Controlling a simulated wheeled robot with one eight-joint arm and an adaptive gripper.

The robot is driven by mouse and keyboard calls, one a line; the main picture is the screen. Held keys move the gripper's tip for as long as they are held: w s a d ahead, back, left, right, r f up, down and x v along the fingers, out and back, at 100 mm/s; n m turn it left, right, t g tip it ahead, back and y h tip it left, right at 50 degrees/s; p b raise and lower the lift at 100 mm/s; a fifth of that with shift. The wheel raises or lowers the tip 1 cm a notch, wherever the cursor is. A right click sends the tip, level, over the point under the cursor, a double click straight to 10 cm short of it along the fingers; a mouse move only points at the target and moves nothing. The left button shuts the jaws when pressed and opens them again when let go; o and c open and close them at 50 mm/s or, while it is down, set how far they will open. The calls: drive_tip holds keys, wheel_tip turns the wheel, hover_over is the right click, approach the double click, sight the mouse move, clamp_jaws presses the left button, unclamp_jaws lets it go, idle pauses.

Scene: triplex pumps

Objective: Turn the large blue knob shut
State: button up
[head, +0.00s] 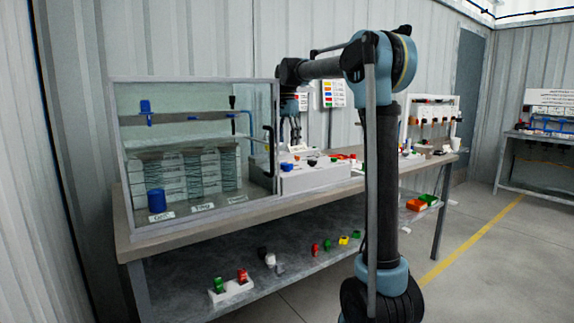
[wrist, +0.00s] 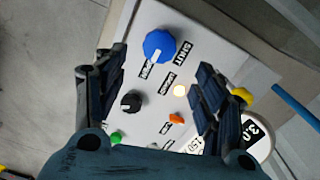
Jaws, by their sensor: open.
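The large blue knob (wrist: 159,45) is on a white panel near the top of the wrist view. A white mark on it points down and left, toward a small black label; another label, which appears to read SHUT, lies at its lower right. The knob is just beyond the gap between the fingertips, and I see no contact. My gripper (head: 291,130) hangs above the box in the head view.
On the panel near my fingers are a black knob (wrist: 131,102), a small orange knob (wrist: 176,118), a pale round light (wrist: 179,90) and a green piece (wrist: 116,137). A white dial (wrist: 257,130) is beyond my right finger. A glass tank (head: 195,150) stands left of the box.

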sight(287, 163)
wheel_tip(287, 163, down, 10)
drive_tip(key=shift+r, duration=0.2)
idle(0.3)
drive_tip(key=c, duration=1.1)
